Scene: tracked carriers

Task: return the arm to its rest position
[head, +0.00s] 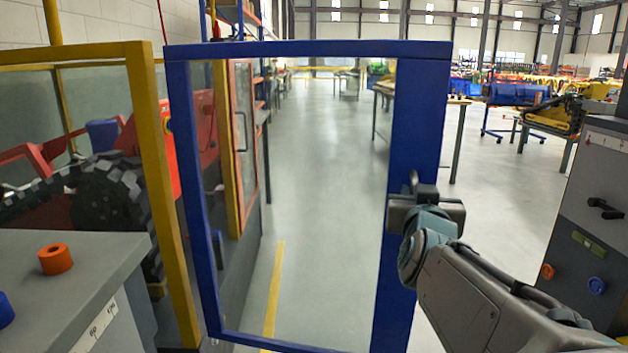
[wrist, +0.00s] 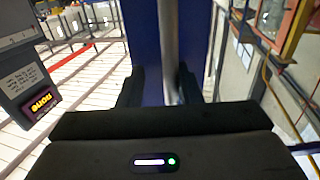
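My gripper (head: 425,192) is at the right upright of a blue-framed glass door (head: 425,100), about halfway up. I cannot tell whether the fingers touch either one. My arm reaches in from the lower right of the head view.
A grey cabinet (head: 590,215) stands close at the right, beside my arm. A grey counter (head: 100,255) with an orange ring (head: 55,259) is at the lower left, near a yellow frame (head: 150,150). Open floor (head: 320,200) shows through the glass.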

